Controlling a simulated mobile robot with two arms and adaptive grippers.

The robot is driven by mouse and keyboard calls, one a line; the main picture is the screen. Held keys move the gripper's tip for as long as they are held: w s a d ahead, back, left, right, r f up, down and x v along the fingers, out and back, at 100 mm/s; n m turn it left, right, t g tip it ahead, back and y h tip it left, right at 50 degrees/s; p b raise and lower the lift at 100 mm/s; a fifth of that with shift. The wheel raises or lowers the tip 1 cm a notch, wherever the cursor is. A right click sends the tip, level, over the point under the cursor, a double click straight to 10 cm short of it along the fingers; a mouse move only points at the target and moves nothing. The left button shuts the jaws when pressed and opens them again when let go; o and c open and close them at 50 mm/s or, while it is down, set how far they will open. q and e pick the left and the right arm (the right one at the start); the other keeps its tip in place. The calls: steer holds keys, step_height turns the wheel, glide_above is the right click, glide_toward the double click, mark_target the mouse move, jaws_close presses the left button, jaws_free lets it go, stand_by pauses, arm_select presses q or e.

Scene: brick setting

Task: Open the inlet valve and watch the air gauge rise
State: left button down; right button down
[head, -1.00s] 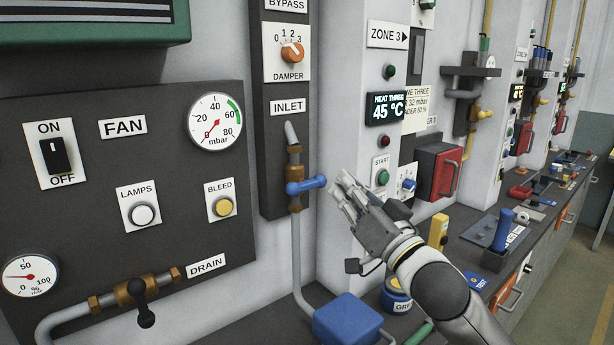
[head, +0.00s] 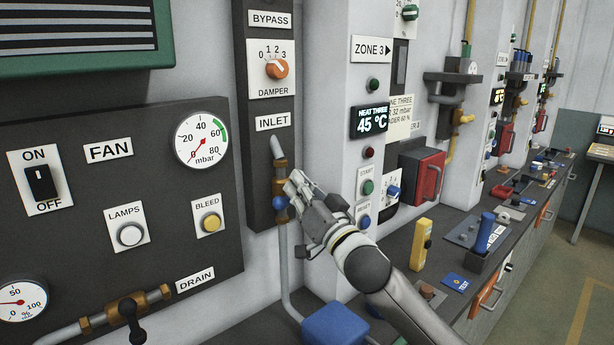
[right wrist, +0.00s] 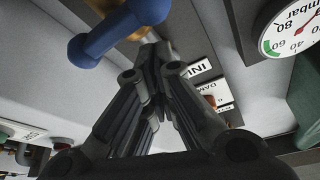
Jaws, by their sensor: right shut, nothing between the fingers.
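The inlet valve has a brass body (head: 280,178) on a grey vertical pipe below the INLET label (head: 272,121). Its blue handle (head: 280,203) is mostly hidden behind my right gripper (head: 294,186) in the head view. In the right wrist view the blue handle (right wrist: 112,33) lies beside the fingertips of my right gripper (right wrist: 152,58), which is shut with nothing between the fingers. I cannot tell whether they touch the handle. The air gauge (head: 202,140), marked in mbar, has its red needle near 0. My left gripper is not in view.
A blue box (head: 334,325) stands on the bench below the valve pipe. The white ZONE 3 column (head: 342,95) juts out just right of the valve. A drain valve with a black handle (head: 129,310) is at lower left. A yellow device (head: 421,245) stands on the bench.

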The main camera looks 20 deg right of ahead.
steer(key=shift+s+a+f, duration=0.15)
steer(key=shift+a+f, duration=0.05)
steer(key=shift+f, duration=0.45)
steer(key=shift+a+f+n, duration=0.1)
steer(key=shift+n, duration=0.5)
